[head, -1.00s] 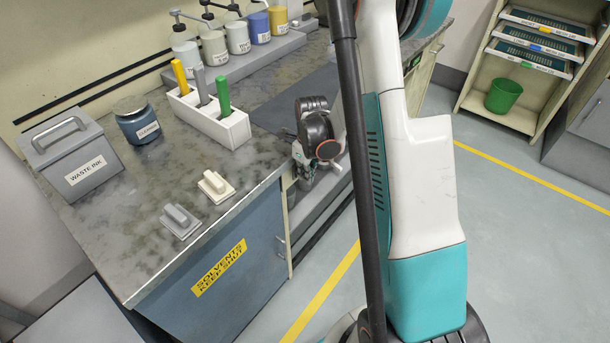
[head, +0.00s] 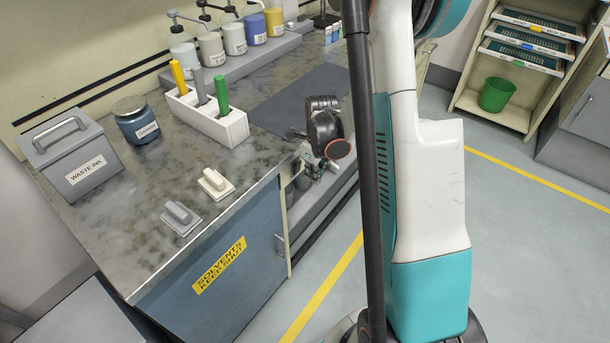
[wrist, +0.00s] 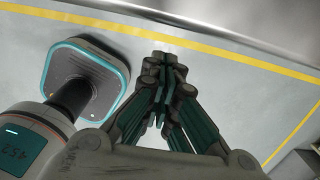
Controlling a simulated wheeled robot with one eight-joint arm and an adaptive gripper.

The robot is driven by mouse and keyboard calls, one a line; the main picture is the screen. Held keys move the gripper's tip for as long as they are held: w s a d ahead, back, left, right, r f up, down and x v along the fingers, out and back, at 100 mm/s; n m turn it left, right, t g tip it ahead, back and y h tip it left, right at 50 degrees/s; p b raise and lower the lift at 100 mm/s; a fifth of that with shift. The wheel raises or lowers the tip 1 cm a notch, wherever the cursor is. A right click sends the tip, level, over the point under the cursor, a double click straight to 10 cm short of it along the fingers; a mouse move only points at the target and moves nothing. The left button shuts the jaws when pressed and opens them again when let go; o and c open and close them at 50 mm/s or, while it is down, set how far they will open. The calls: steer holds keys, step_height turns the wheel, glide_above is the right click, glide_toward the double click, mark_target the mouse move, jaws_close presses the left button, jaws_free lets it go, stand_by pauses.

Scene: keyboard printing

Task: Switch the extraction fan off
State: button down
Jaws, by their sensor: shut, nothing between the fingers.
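I cannot make out an extraction fan or its switch in either view. My gripper (head: 312,168) hangs beside the front edge of the bench (head: 262,168) in the head view, partly hidden by my wrist. In the wrist view my gripper (wrist: 164,62) has its dark fingers closed together with nothing between them. Below it there is only floor and part of my base. It looks clear of the bench top, and I cannot tell whether it touches the bench front.
On the bench stand a waste ink box (head: 75,160), a dark jar (head: 137,122), a white holder (head: 215,122) with coloured-handled tools, two small handled blocks (head: 181,217) (head: 215,184), and several ink pots (head: 233,40). Shelving with a green bin (head: 497,95) stands right. The floor (head: 540,250) between is clear.

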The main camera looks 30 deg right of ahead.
steer(key=s+d+r+p, duration=0.1)
steer(key=s+r+p, duration=0.2)
steer(key=r, duration=0.6)
steer(key=shift+s+d+r+p, duration=0.15)
steer(key=shift+s+r+p, duration=0.05)
steer(key=shift+p, duration=0.45)
